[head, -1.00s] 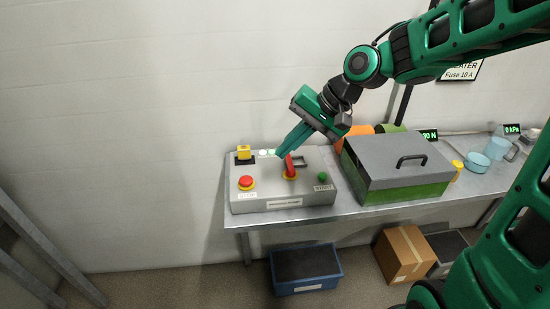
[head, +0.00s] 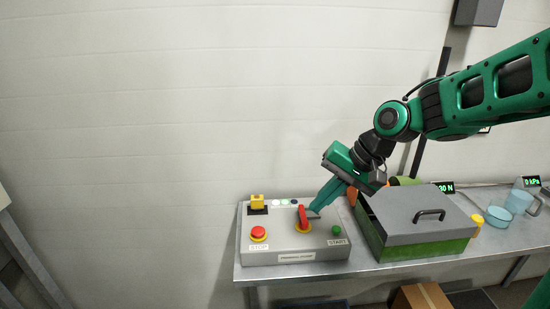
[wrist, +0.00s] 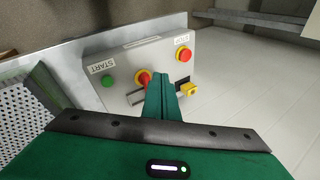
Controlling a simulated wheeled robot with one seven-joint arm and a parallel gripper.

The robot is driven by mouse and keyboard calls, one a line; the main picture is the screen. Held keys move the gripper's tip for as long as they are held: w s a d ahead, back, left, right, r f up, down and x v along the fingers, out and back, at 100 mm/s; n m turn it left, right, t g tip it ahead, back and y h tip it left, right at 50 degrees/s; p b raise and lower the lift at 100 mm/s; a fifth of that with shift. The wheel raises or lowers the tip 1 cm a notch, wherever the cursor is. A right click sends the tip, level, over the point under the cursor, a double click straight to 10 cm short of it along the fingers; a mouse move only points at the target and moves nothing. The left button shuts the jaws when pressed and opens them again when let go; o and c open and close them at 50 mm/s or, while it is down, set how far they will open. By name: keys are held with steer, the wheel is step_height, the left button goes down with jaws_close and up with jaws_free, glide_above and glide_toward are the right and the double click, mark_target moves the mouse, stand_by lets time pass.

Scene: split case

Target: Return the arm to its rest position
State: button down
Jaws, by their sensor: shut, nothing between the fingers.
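My gripper (head: 314,209) is at the end of my green arm, above the grey control box, with its fingers pointing down and left. The fingers are together and hold nothing. Their tips appear just right of the red rotary handle (head: 303,218) on its yellow base; I cannot tell whether they touch it. In the wrist view the closed fingers (wrist: 163,82) point at the box, with the red handle (wrist: 142,78) close on their left. The control box (head: 285,243) also has a red STOP button (head: 259,232) and a green START button (head: 336,230).
A yellow block-like part (head: 257,201) stands at the box's back left. A green case with a grey lid (head: 400,210) is close on the right. A light-blue cup (head: 499,216) and jug (head: 519,201) stand farther right on the metal bench (head: 385,270). The space left of the bench is clear.

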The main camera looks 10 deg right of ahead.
steer(key=s+d+f+h, duration=0.1)
steer(key=s+d+h, duration=0.1)
steer(key=s+d, duration=0.35)
steer(key=s+d+f+h, duration=0.1)
steer(key=s+d+h, duration=0.15)
steer(key=d, duration=0.65)
steer(key=s+d+m+g, duration=0.1)
steer(key=s+d, duration=0.4)
steer(key=s, duration=0.3)
steer(key=s+d+f+m+g, duration=0.1)
steer(key=s+d, duration=0.4)
steer(key=s, duration=0.3)
steer(key=shift+g+h, duration=0.35)
steer(key=shift+g, duration=0.05)
steer(key=shift+f, duration=0.1)
steer(key=shift+w+f, duration=0.25)
steer(key=shift+w, duration=0.35)
